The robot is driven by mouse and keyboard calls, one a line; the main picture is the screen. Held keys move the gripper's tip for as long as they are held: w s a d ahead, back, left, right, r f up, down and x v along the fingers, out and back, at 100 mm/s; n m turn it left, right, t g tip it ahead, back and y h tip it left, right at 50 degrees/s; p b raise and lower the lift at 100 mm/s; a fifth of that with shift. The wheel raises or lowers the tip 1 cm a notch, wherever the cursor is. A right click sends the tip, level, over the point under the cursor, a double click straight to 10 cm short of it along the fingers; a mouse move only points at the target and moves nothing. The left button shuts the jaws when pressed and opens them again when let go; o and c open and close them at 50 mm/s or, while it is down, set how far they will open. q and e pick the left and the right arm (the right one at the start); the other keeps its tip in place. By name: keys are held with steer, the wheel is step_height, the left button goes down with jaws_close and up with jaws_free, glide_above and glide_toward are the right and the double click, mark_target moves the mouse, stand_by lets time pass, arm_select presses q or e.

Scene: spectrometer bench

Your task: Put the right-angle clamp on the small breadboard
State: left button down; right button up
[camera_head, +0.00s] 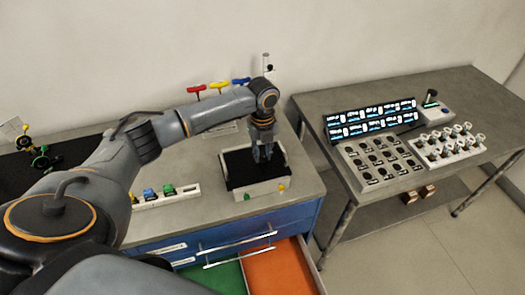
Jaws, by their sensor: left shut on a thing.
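My left gripper (262,151) points down over a black-surfaced, pale-walled tray-like piece (262,186) on the grey bench top. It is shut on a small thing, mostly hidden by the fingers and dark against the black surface. I cannot make out its shape, or whether it touches the black surface. No right-angle clamp can be clearly told apart elsewhere. A black board (75,153) lies at the left, partly behind my arm; I cannot tell for sure which black surface is the small breadboard. My right gripper is not in view.
A white rack (182,194) with small coloured parts stands left of the tray. Red, yellow and blue-handled tools (218,86) stand at the back. Open drawers, green (212,277) and orange (280,270), jut out below. A second table (305,108) at the right holds instrument panels.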

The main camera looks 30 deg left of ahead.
mark_target(263, 155)
arm_select(q)
steer(key=c, duration=1.2)
jaws_free()
steer(key=shift+f, duration=0.1)
step_height(263, 155, up, 12)
steer(key=b, duration=0.4)
steer(key=shift+r, duration=0.2)
steer(key=shift+f, duration=0.1)
